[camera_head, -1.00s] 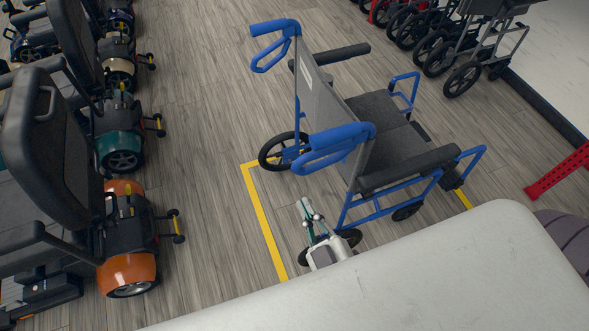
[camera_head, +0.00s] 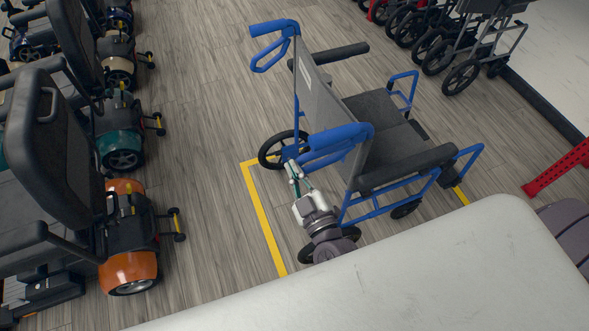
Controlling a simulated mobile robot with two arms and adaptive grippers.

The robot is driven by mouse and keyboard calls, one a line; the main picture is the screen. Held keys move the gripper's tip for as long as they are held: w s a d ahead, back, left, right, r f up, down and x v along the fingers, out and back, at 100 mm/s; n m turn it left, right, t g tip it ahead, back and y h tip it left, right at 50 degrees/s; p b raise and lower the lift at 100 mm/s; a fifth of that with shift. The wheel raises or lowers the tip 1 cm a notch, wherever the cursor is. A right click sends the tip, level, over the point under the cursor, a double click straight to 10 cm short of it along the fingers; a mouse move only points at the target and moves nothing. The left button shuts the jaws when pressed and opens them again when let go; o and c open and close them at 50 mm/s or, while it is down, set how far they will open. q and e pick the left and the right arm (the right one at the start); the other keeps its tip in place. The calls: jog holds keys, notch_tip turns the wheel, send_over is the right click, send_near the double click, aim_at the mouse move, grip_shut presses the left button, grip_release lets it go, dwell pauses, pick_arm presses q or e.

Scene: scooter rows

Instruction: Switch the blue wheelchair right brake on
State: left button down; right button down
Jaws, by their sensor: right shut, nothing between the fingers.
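The blue wheelchair (camera_head: 400,150) stands on the wood floor, grey backrest towards me, seat facing right. Its nearer push handle (camera_head: 340,135) is blue, with a looped blue lever (camera_head: 325,153) under it. The far handle (camera_head: 275,27) has a similar loop. My right gripper (camera_head: 293,172) is shut and empty. Its fingertips are just below and left of the nearer handle's loop; whether they touch it I cannot tell. My right wrist hides part of the near rear wheel. My left gripper is not in view.
A row of scooters, the nearest with orange fenders (camera_head: 130,272), stands on the left. More wheelchairs (camera_head: 465,75) stand at the top right. A red perforated beam (camera_head: 558,168) is at the right. Yellow floor tape (camera_head: 263,222) borders clear floor left of the wheelchair.

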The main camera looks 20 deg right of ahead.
jog(key=shift+f, duration=0.1)
notch_tip(320, 180, down, 8)
jog(key=d+n, duration=0.2)
jog(key=n, duration=0.3)
jog(key=shift+n, duration=0.3)
jog(key=shift+s+d, duration=0.1)
